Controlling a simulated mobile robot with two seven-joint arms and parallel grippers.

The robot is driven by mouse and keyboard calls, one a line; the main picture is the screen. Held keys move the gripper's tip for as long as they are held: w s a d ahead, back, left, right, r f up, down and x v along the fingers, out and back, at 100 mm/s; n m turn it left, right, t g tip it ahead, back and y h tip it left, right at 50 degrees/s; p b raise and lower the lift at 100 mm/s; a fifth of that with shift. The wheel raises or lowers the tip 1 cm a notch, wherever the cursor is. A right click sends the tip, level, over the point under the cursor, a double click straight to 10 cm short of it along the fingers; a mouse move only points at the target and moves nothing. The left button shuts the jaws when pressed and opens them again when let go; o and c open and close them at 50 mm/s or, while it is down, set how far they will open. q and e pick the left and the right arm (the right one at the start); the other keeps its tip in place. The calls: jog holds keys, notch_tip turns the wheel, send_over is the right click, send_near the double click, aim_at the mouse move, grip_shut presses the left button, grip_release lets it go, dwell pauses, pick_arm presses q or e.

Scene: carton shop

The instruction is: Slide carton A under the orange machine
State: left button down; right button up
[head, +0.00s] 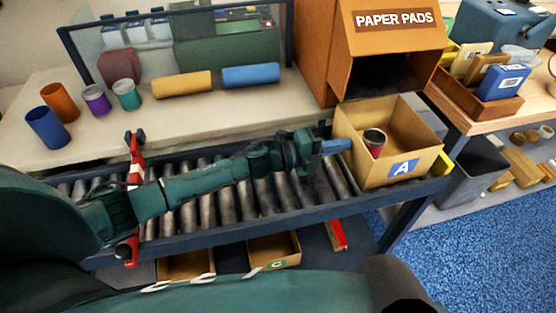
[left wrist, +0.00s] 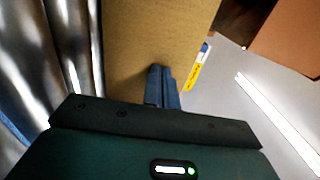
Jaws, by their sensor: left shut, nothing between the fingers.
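Carton A (head: 390,178) is an open tan box with a blue label marked A. It sits upright at the right end of the roller conveyor, with a dark-rimmed can (head: 375,141) inside. The orange machine (head: 395,60), signed PAPER PADS, stands just behind it, its dark opening facing the carton. My left gripper (head: 346,146) is shut and empty, its blue fingertips at the carton's left wall. In the left wrist view the fingers (left wrist: 162,82) point at the carton's plain wall (left wrist: 155,35); I cannot tell whether they touch. My right gripper is not in view.
The roller conveyor (head: 228,207) runs left under my left arm, with a red stop (head: 134,170) across it. Right are a grey bin (head: 478,170) and a table with a wooden rack (head: 474,101). Cartons sit below.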

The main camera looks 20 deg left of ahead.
pick_arm(q)
jog(key=shift+x, duration=0.85)
